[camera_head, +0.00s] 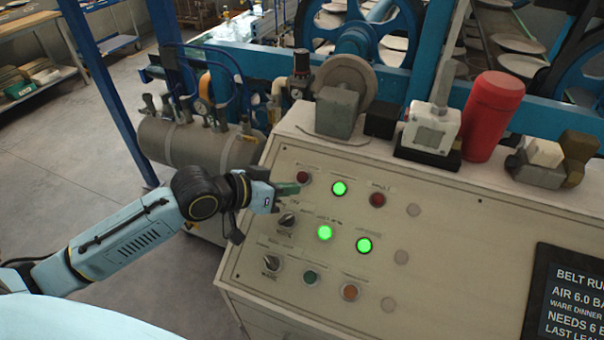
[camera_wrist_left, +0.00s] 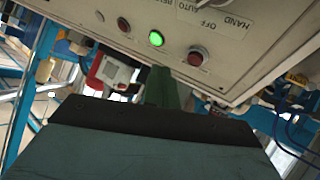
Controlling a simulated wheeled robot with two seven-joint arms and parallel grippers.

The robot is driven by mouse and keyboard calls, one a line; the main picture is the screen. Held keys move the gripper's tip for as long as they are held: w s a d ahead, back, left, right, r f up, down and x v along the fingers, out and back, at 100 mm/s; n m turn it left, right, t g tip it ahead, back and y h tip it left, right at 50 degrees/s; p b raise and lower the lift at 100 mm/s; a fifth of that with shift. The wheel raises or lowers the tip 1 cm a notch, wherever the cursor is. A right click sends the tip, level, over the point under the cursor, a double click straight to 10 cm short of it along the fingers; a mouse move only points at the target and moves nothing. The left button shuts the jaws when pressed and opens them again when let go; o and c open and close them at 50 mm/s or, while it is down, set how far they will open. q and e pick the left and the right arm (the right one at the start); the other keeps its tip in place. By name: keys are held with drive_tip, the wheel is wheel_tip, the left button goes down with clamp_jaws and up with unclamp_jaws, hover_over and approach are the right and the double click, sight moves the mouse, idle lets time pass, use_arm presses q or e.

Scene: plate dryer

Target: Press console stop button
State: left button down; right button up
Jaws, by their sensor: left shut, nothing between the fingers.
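The console (camera_head: 456,234) has a sloped beige panel with several buttons and knobs. My left gripper (camera_head: 291,188) is shut and empty at the panel's upper left, its green fingertips close beside the leftmost red button (camera_head: 303,177). That red button also shows in the left wrist view (camera_wrist_left: 197,57), just right of the fingertips (camera_wrist_left: 162,84). I cannot tell whether they touch the panel. A lit green button (camera_head: 339,188) and a second red button (camera_head: 377,199) are in the same row. The button labels are too small to read. My right gripper is not in view.
Lower on the panel are black knobs (camera_head: 286,220), two more lit green buttons and an orange button (camera_head: 350,292). A red cylinder (camera_head: 493,115) and a grey-white device (camera_head: 431,128) stand on the console's top edge. A dark display (camera_head: 573,295) is at right.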

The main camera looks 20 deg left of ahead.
sight(303, 177)
use_arm(q)
drive_tip(key=shift+t+h, duration=0.5)
drive_tip(key=shift+t, duration=0.1)
drive_tip(key=w+r, duration=0.1)
drive_tip(key=a+r, duration=0.1)
drive_tip(key=r, duration=0.1)
drive_tip(key=w+r, duration=0.1)
drive_tip(key=shift+w+a+r, duration=0.35)
drive_tip(key=w+f+b, duration=0.1)
drive_tip(key=f+b, duration=0.1)
drive_tip(key=w+f+b, duration=0.1)
drive_tip(key=b, duration=0.2)
drive_tip(key=w+f+b, duration=0.1)
drive_tip(key=f+b, duration=0.1)
drive_tip(key=shift+a+f, duration=0.1)
drive_tip(key=shift+f, duration=0.25)
drive_tip(key=shift+w+f+b, duration=0.65)
drive_tip(key=shift+f+b, duration=0.1)
drive_tip(key=shift+f, duration=0.2)
idle(0.3)
drive_tip(key=shift+w+f, duration=0.25)
drive_tip(key=shift+f, duration=0.15)
